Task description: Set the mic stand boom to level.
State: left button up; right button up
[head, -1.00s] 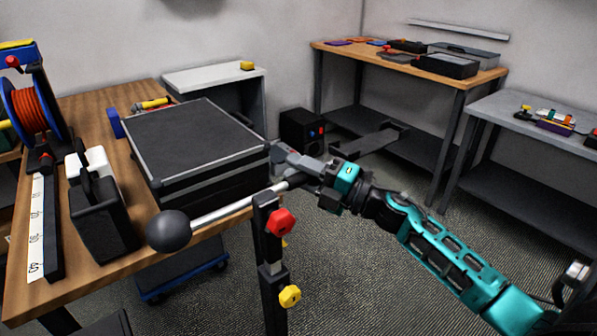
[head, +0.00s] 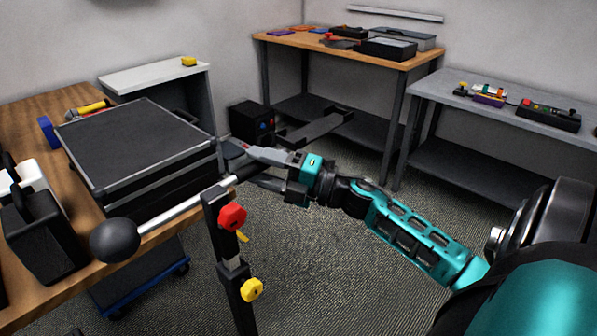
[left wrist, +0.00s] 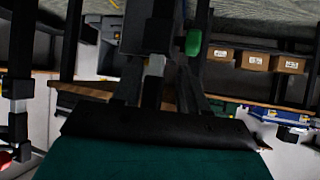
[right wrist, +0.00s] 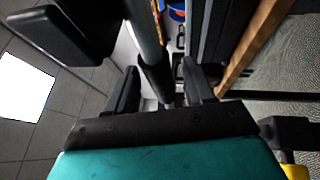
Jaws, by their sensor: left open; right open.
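The mic stand (head: 236,292) is a dark upright post with a red knob (head: 232,216) and a yellow knob (head: 252,289). Its boom (head: 185,207) is a silver and black rod with a black ball (head: 115,240) at its left end. In the head view the boom slopes down toward the ball; its true tilt is hard to judge. My right gripper (head: 245,165) is open at the boom's right part. In the right wrist view the open fingers (right wrist: 160,92) stand on both sides of a dark rod. My left gripper (left wrist: 160,85) shows open only in the left wrist view.
A black case (head: 130,145) lies on the wooden table (head: 30,112) just behind the boom. A black box (head: 45,235) stands at the left. A blue dolly (head: 150,280) is below. A grey bench (head: 430,88) stands at right. Carpet is open between the tables.

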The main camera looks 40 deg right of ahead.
jog(key=v, duration=1)
